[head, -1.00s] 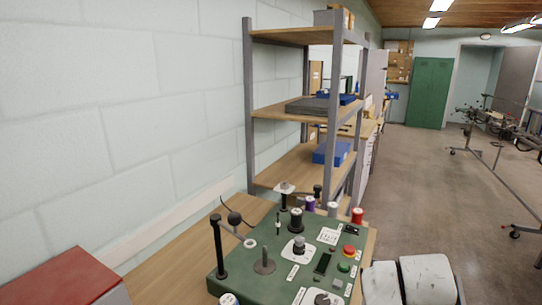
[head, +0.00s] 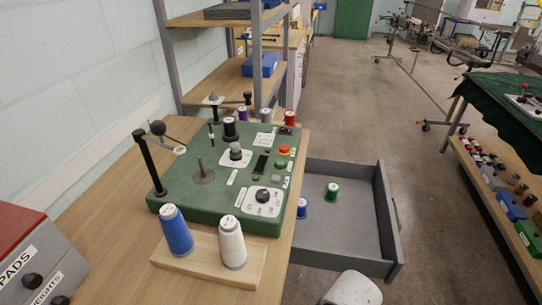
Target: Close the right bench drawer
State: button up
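The bench drawer (head: 338,240) is grey and stands pulled well out from the right side of the wooden bench (head: 100,225). Its front panel (head: 390,219) faces right, with a small handle (head: 398,214) partly seen on its outer face. A green thread spool (head: 332,192) and a blue thread spool (head: 302,208) stand inside. The drawer floor is otherwise bare. My gripper is not in view. A white part of my own arm shows at the bottom edge, near the drawer's near side.
A green winding machine (head: 222,180) and blue and white thread cones (head: 176,230) stand on the bench. A shelf rack (head: 168,68) is behind. Open floor lies right of the drawer, then a table (head: 490,110) with a stocked lower shelf.

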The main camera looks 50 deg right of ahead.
aim_at(358, 232)
jog(key=k+l+z, duration=0.1)
jog(key=l, duration=0.35)
jog(key=k+l+z, duration=0.15)
jog(key=l, duration=0.3)
jog(key=k+l+z, duration=0.1)
jog(key=l, duration=0.4)
jog(key=k+l+z, duration=0.15)
jog(key=l, duration=0.35)
jog(key=i+j+z, duration=0.25)
jog(key=i+l, duration=0.05)
